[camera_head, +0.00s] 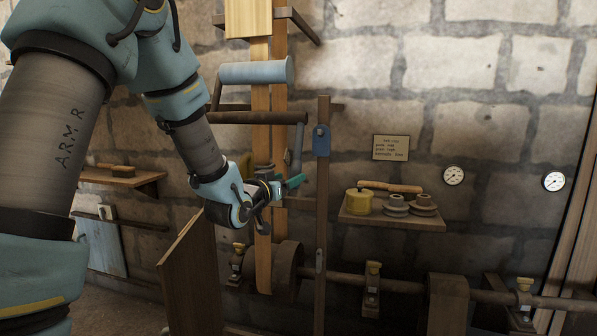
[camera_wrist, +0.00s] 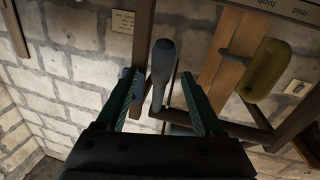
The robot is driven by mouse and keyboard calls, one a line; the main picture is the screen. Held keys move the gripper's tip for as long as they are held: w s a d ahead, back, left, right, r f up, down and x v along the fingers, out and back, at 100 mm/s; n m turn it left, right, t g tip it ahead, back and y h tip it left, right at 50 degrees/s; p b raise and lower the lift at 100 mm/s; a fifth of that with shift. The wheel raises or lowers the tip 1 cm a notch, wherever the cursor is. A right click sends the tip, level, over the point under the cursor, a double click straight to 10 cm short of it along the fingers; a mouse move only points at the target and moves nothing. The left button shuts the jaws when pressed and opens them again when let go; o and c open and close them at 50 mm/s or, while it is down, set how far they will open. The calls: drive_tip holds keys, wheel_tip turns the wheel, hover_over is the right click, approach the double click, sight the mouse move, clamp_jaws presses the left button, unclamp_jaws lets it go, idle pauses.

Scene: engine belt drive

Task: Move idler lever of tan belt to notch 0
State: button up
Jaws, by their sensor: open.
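The tan belt (camera_head: 262,205) runs vertically down the wall to a drum on the low shaft, and part of it is hidden by my gripper. A blue-grey roller (camera_head: 255,72) lies across it higher up. A grey lever handle (camera_head: 297,146) hangs at the right end of a dark bar. My gripper (camera_head: 293,183) is just below this handle, with its teal fingers open. In the wrist view a blue-grey handle (camera_wrist: 161,72) appears between the open fingers (camera_wrist: 158,82). Neither finger visibly grips it. The lever's notch is not readable.
A dark post (camera_head: 322,220) with a blue tag (camera_head: 321,140) stands right of the belt. A shelf (camera_head: 390,217) holds a yellow pot and spools. A brown panel (camera_head: 190,275) stands below my arm. A strip reading "mid" and "high" (camera_wrist: 285,8) and an olive cylinder (camera_wrist: 264,68) show in the wrist view.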

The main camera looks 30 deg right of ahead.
sight(292, 175)
drive_tip(key=shift+p+x, duration=0.65)
drive_tip(key=shift+x, duration=2)
drive_tip(key=shift+w, duration=0.1)
drive_tip(key=shift+c, duration=0.3)
clamp_jaws()
